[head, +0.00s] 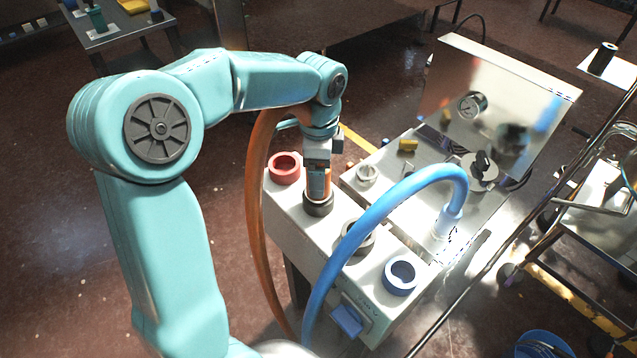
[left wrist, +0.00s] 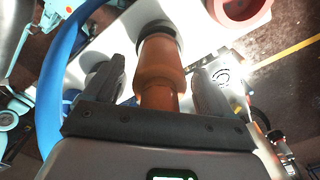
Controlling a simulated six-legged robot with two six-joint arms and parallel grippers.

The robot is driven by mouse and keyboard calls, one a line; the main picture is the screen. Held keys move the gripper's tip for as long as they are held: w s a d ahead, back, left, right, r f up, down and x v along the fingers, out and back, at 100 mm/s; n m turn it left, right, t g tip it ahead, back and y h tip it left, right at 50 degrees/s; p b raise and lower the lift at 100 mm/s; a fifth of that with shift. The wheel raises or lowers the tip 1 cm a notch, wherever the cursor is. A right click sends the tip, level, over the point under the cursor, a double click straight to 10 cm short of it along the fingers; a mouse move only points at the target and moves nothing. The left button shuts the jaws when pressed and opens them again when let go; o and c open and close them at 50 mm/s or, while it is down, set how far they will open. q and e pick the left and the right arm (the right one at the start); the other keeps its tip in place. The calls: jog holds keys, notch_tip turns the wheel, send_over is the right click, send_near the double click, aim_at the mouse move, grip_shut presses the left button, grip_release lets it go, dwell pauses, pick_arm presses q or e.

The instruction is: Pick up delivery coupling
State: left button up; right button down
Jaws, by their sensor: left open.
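An orange-brown coupling (head: 327,187) stands upright in a black ring holder (head: 318,206) on the white bench. In the left wrist view, the coupling (left wrist: 162,68) sits between the two dark fingers of my left gripper, its far end in the dark ring. My left gripper (head: 318,178) points down over it and is open, with a gap showing on both sides of the coupling. An orange hose (head: 257,190) loops behind my left arm; where its upper end joins is hidden. My right gripper is in neither view.
A red ring (head: 284,168), a grey ring (head: 358,236) and a blue ring (head: 400,277) stand along the same bench. A blue hose (head: 385,207) arches over the bench to the steel machine top (head: 440,205). A cart stands at the right.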

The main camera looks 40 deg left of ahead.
pick_arm(q)
jog(key=shift+s+r, duration=0.1)
jog(key=shift+c, duration=0.9)
jog(key=c, duration=1.3)
jog(key=shift+r, duration=0.1)
